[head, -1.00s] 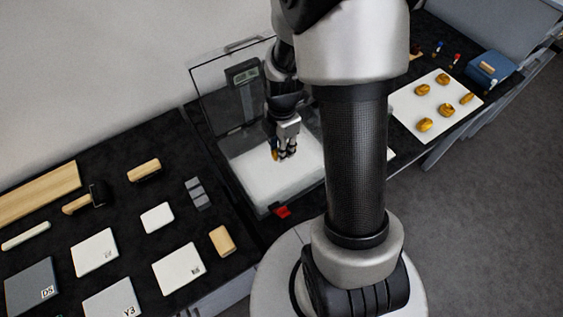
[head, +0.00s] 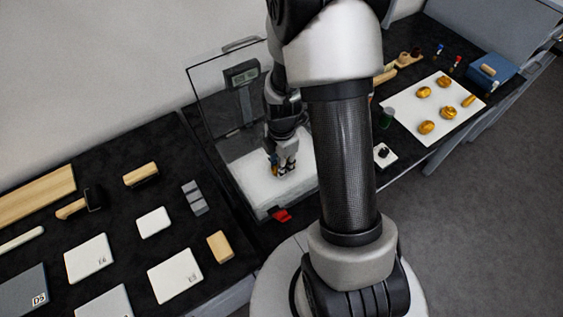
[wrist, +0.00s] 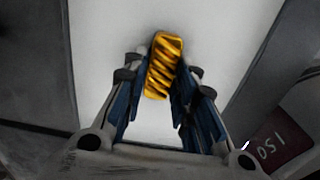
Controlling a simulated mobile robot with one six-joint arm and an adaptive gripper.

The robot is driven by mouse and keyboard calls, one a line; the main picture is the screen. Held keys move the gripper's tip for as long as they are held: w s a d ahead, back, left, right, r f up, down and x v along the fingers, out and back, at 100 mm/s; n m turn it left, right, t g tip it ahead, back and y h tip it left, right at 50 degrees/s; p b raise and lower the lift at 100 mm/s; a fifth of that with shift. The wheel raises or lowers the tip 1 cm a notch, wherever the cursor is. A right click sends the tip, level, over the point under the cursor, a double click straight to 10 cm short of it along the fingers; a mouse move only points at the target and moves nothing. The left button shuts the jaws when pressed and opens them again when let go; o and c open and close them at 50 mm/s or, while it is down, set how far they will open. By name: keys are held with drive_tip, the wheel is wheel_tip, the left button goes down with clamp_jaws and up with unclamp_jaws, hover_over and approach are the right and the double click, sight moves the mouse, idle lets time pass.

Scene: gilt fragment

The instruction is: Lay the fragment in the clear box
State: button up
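The fragment (wrist: 164,66) is gold with ridges. In the wrist view it lies between the blue-padded fingertips of my gripper (wrist: 163,75), which look closed on its sides. The clear box (head: 247,200) has a white floor, and its transparent lid (head: 215,110) stands raised at the back. In the head view my gripper (head: 283,172) points down inside the box, low over the white floor. The fragment is mostly hidden by the fingers there. I cannot tell whether it touches the floor.
A small display (head: 241,74) stands at the back of the box. A white mat (head: 410,125) with several gold pieces lies to the right. Cards and brushes crowd the left table.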

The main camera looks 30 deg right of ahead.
drive_tip(key=o, duration=0.4)
drive_tip(key=shift+r, duration=0.1)
drive_tip(key=s+a+r+m+t+p, duration=0.1)
drive_tip(key=a+r+m, duration=0.15)
drive_tip(key=r, duration=0.55)
drive_tip(key=s+a+r+m+p, duration=0.1)
drive_tip(key=s+r+m+p, duration=0.15)
drive_tip(key=r, duration=0.65)
drive_tip(key=s+a+r+m+t, duration=0.1)
drive_tip(key=a+r+m, duration=0.15)
drive_tip(key=r, duration=0.55)
drive_tip(key=s+a+r+m+t, duration=0.1)
drive_tip(key=s+r+m, duration=0.1)
drive_tip(key=s+m, duration=0.1)
drive_tip(key=s+a+r+m, duration=0.1)
drive_tip(key=s+r+m, duration=0.1)
drive_tip(key=s+m, duration=0.1)
drive_tip(key=s+a+r+m+t, duration=0.1)
drive_tip(key=s+a+r+m, duration=0.1)
drive_tip(key=s+r+m, duration=0.1)
drive_tip(key=shift+s+m+t, duration=0.3)
drive_tip(key=shift+s+m, duration=0.25)
drive_tip(key=shift+m, duration=0.3)
drive_tip(key=shift+f, duration=0.35)
